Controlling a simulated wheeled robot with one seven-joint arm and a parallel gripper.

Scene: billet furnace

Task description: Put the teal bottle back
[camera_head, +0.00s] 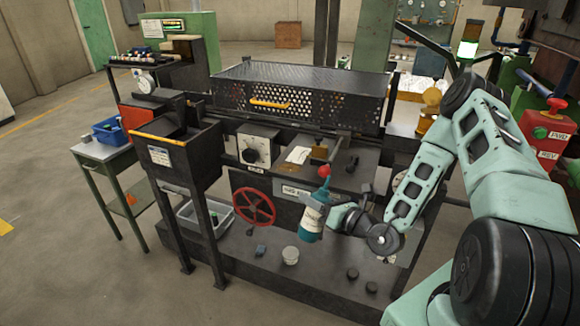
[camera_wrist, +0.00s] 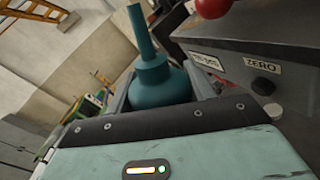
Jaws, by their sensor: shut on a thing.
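The teal bottle (camera_head: 313,216) is in my gripper (camera_head: 321,212), in front of the dark machine face in the head view. It has a pale label band and looks slightly tilted. In the wrist view its teal shoulder and long narrow spout (camera_wrist: 155,75) rise between the two fingers of my gripper (camera_wrist: 160,97). My gripper is shut on the bottle and holds it above the dark machine plinth. The bottle's lower part is hidden in the wrist view.
A red-knobbed lever (camera_head: 324,171) stands just above the bottle. A red handwheel (camera_head: 254,206) is to its left. A grey bin (camera_head: 204,217) and a side table (camera_head: 104,150) with a blue crate (camera_head: 108,130) are left.

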